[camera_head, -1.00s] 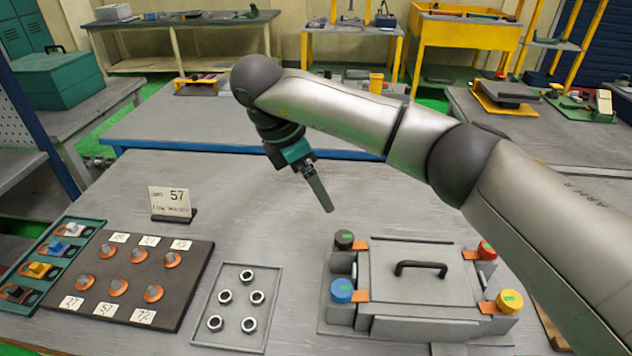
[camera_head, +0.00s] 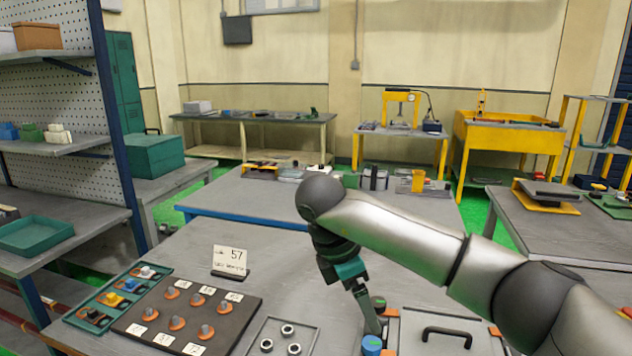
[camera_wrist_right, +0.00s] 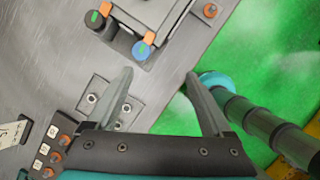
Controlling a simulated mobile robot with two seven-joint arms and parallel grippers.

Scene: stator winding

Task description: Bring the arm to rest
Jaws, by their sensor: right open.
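My right arm reaches in from the right in the head view, its gripper (camera_head: 370,326) pointing down beside the left edge of the grey fixture with a black handle (camera_head: 446,333). In the wrist view the two fingers of the right gripper (camera_wrist_right: 158,78) are wide apart with nothing between them. The fingers overlap the view of the blue knob (camera_head: 371,346) and black knob (camera_head: 378,302); I cannot tell the exact gap to them. In the wrist view the blue knob (camera_wrist_right: 141,50) lies beyond the fingers. My left gripper is out of view.
A tray with several metal nuts (camera_head: 287,330) lies left of the fixture. Left of it are a dark board with orange-based pegs (camera_head: 205,331), a teal tray (camera_head: 133,276) and a sign reading 57 (camera_head: 229,260). A second table (camera_head: 265,198) stands behind.

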